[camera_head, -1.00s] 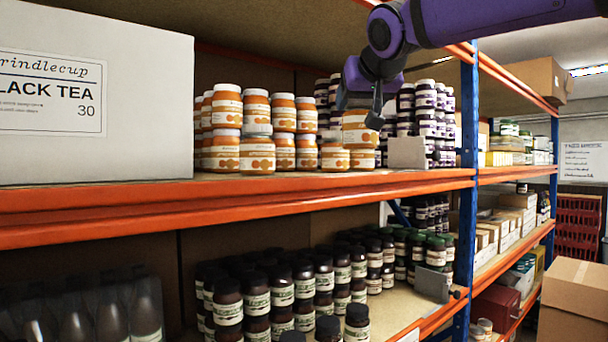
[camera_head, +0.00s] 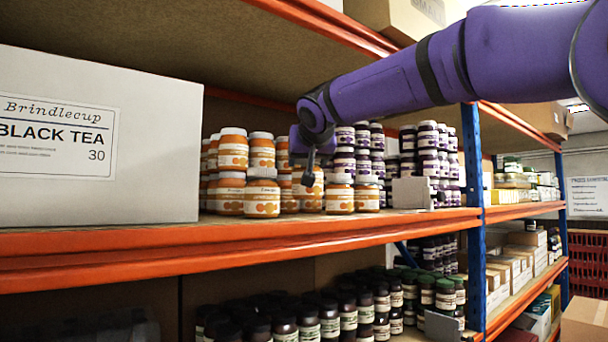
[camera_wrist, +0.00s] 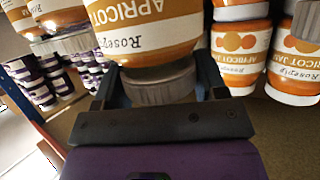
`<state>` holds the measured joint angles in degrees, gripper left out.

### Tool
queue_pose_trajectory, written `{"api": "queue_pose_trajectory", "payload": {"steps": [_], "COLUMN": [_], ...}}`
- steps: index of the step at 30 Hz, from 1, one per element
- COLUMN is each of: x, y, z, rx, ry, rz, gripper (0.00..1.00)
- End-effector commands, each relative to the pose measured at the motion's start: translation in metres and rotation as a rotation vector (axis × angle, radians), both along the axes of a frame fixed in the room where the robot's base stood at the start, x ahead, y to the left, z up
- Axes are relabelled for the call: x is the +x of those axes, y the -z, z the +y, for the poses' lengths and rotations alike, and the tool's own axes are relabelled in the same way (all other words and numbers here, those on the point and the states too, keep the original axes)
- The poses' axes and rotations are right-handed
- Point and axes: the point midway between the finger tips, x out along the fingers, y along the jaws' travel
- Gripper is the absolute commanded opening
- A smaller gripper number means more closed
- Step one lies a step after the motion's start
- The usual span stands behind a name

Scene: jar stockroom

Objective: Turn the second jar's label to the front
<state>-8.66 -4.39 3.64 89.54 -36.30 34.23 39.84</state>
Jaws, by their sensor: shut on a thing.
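My gripper (camera_head: 310,162) is shut on the lid of an apricot jam jar with a white lid and orange-and-white label. The held jar (camera_head: 308,188) hangs under the fingers, low near the shelf board, between front jars to its left and right. I cannot tell whether it touches the shelf. In the wrist view, the jar (camera_wrist: 150,35) shows at the top with its grey-white lid (camera_wrist: 160,85) between the fingers (camera_wrist: 160,100). Its label, with the word APRICOT, partly shows to the wrist camera. My arm hides part of the jar in the head view.
Front apricot jars (camera_head: 262,197) and (camera_head: 339,197) stand close on both sides, with stacked jars (camera_head: 233,150) behind. A large tea box (camera_head: 100,140) stands left, purple jars (camera_head: 428,150) and a grey block (camera_head: 411,192) right. The orange shelf edge (camera_head: 250,245) runs in front.

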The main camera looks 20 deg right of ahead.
Motion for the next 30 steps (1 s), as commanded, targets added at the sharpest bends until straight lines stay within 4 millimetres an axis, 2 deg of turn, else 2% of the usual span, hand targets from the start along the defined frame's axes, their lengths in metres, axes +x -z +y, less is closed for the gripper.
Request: {"api": "queue_pose_trajectory", "payload": {"steps": [4, 9, 12, 23, 24, 27, 30], "x": [0.011, 0.009, 0.008, 0.008, 0.009, 0.009, 0.009], "y": [0.001, 0.025, 0.033, 0.036, 0.037, 0.037, 0.037], "z": [0.006, 0.004, 0.004, 0.004, 0.004, 0.004, 0.005], "rx": [0.000, -0.002, -0.001, 0.000, 0.000, 0.000, 0.000], "ry": [-0.001, -0.001, 0.000, -0.001, 0.000, 0.000, 0.000], "rz": [-0.001, -0.001, -0.002, -0.003, 0.000, 0.000, 0.000], "gripper": [0.00, 0.00, 0.00, 0.00, 0.72, 0.91, 0.91]}}
